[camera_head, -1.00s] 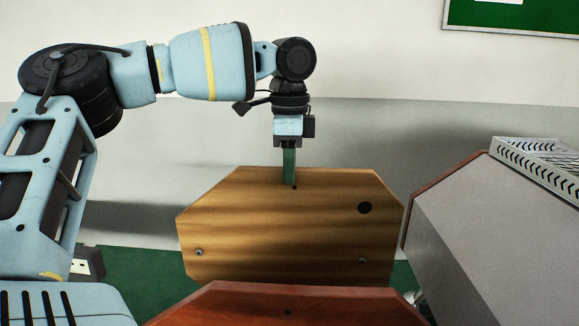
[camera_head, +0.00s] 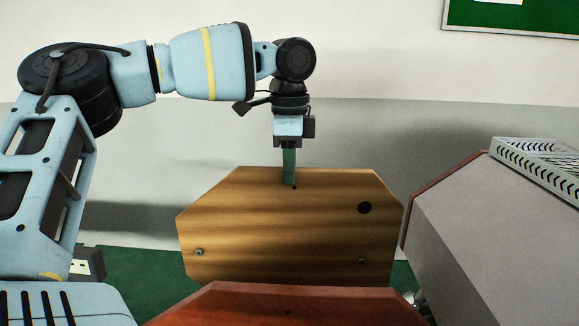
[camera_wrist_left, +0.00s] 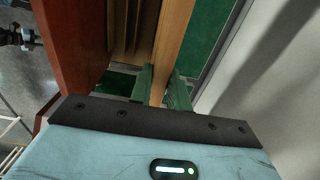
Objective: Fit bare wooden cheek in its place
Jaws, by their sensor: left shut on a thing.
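The bare wooden cheek (camera_head: 290,235) is a light brown panel with cut top corners, a dark round hole at its upper right and small metal fittings low down. It stands upright in the middle of the head view. My left gripper (camera_head: 289,180) reaches down from above and is shut on its top edge. In the left wrist view the cheek (camera_wrist_left: 173,45) shows edge-on between the green fingers (camera_wrist_left: 161,90). The cheek's lower edge is partly hidden behind a reddish panel (camera_head: 290,305) in front. My right gripper is not in view.
A large grey casing (camera_head: 490,230) with a reddish wooden edge stands at the right, close to the cheek's right side. A perforated metal tray (camera_head: 540,165) lies on top of it. A green surface (camera_head: 140,270) lies below, and a pale wall stands behind.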

